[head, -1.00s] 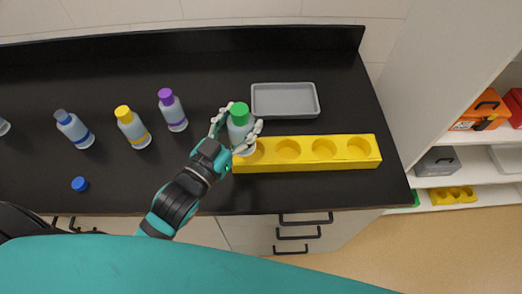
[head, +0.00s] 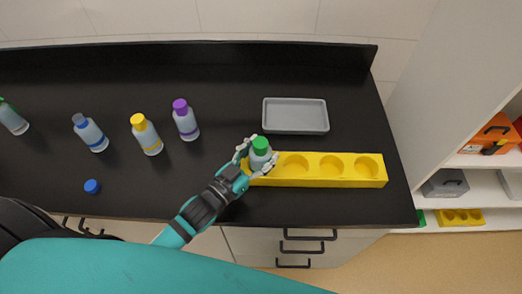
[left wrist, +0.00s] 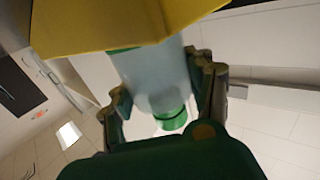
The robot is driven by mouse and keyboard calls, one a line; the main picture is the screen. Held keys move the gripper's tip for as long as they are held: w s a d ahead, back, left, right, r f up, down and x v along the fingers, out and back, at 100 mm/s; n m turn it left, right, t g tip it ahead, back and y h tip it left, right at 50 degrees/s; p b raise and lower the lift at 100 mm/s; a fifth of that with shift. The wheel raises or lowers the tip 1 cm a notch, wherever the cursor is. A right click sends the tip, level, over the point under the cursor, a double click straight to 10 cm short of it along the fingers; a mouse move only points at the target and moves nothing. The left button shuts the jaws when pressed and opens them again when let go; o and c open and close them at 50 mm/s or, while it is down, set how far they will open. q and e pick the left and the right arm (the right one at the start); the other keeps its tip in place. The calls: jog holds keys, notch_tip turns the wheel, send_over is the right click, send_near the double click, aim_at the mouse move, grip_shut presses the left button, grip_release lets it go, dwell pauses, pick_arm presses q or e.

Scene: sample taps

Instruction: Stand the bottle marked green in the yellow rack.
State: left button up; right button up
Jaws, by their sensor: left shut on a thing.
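The bottle with the green cap (head: 260,146) is upright at the left end of the yellow rack (head: 330,178). My left gripper (head: 257,160) is shut around its body. In the left wrist view the bottle (left wrist: 150,78) sits between the fingers (left wrist: 165,95), its green band close to the yellow rack (left wrist: 120,22). Its lower end is hidden by the rack, so I cannot tell how deep it sits in the leftmost hole. The rack's other round holes look empty. My right gripper is not in view.
A grey tray (head: 296,116) lies behind the rack. Bottles with purple (head: 186,120), yellow (head: 146,134) and blue-grey caps (head: 90,133) stand to the left, with another bottle (head: 13,119) at the far left edge. A loose blue cap (head: 92,186) lies near the front edge.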

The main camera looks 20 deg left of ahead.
pick_arm(q)
jog(key=shift+r, duration=0.1)
jog(key=o, duration=1.4)
jog(key=shift+f, duration=0.2)
jog(key=shift+c, duration=0.2)
jog(key=shift+r, duration=0.2)
jog(key=b+v, duration=0.2)
jog(key=v, duration=0.8)
jog(key=shift+s+f+b, duration=0.15)
jog(key=shift+s+b, duration=0.15)
jog(key=shift+b, duration=0.1)
jog(key=shift+s+a, duration=0.35)
jog(key=shift+s, duration=0.25)
